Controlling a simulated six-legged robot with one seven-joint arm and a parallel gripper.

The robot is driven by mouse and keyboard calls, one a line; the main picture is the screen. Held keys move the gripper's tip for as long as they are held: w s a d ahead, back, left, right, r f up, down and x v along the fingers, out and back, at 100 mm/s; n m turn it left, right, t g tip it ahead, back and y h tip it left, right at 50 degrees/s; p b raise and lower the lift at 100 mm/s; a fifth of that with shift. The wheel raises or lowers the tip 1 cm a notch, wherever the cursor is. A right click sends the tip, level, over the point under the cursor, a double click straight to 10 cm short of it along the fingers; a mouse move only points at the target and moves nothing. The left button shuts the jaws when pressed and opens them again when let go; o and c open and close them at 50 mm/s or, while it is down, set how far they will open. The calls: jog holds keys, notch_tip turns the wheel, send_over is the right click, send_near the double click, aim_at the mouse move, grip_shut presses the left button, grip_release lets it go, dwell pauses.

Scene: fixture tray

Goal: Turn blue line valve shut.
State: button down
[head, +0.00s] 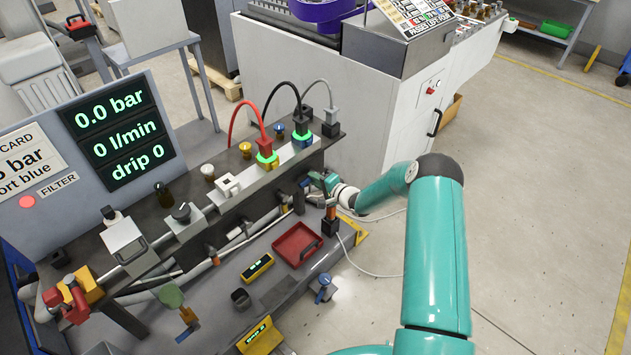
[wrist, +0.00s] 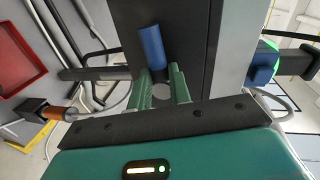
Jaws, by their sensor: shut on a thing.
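The blue valve handle (wrist: 152,46) shows in the wrist view as a short blue bar against a dark upright block. It leans slightly left from vertical. My gripper (wrist: 163,85) has its two green fingers closed in around the handle's lower end, with a grey round part between them. In the head view my gripper (head: 318,183) reaches the right end of the bench, below the hose connectors. The handle is hidden there by my gripper and the bench. The display (head: 119,133) reads 0.0 bar, 0 l/min and drip 0.
A red tray (head: 297,244) and a yellow meter (head: 257,267) lie on the lower shelf. A white cabinet (head: 315,95) stands behind. The floor at right is clear.

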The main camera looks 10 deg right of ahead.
jog(key=shift+r+m, duration=0.1)
jog(key=shift+m, duration=0.3)
dwell(0.3)
jog(key=c, duration=1.3)
grip_release()
jog(key=v, duration=1.3)
jog(key=shift+s+d, duration=0.2)
jog(key=shift+d, duration=0.1)
jog(key=shift+r, duration=0.1)
